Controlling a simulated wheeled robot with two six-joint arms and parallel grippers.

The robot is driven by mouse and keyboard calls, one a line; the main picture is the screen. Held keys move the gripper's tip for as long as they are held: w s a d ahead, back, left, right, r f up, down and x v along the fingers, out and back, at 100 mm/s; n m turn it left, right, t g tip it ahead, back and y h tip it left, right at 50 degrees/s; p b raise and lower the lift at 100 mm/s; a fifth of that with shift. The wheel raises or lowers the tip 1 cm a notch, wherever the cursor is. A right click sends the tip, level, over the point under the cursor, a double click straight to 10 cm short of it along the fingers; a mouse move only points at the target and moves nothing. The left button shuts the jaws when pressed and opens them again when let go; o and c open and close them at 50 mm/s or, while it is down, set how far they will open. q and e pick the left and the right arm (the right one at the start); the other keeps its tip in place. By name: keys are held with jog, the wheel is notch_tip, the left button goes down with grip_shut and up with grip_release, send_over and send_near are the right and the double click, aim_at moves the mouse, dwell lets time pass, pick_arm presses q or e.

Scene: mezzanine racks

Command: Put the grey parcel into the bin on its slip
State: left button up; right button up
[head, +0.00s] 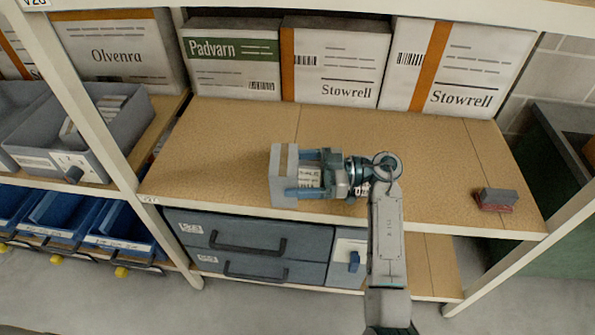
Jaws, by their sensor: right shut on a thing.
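The grey parcel (282,169) is a small box with a tan tape strip and a white slip with print on it, too small to read surely. My right gripper (305,174) is shut on the parcel, its fingers along the parcel's near and far sides. The parcel is at or over the front of the middle wooden shelf (220,140); I cannot tell whether it touches the board. A large grey bin (110,128) stands on the shelf at the left, with papers in it. Several blue bins (60,212) stand below it. My left gripper is not in view.
Several large boxes marked Padvarn (232,75), Støwrell (335,70) and Olvenra (115,45) line the shelf back. A red and grey block (495,199) lies at the right. Drawers (245,235) sit below. White uprights (100,130) divide the bays. The shelf right of my arm is mostly clear.

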jog(key=d+f+m+t, duration=0.3)
jog(key=d+m+t, duration=0.35)
jog(key=d, duration=0.85)
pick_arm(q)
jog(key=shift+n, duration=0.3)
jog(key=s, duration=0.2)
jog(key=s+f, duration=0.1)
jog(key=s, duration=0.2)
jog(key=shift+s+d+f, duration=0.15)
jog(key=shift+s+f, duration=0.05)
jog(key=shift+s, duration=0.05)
pick_arm(e)
jog(key=s+d+r+m+t+h, duration=0.4)
jog(key=d+m+t+h, duration=0.3)
jog(key=d+t+h, duration=0.2)
jog(key=shift+d+t, duration=0.35)
jog(key=shift+t, duration=0.9)
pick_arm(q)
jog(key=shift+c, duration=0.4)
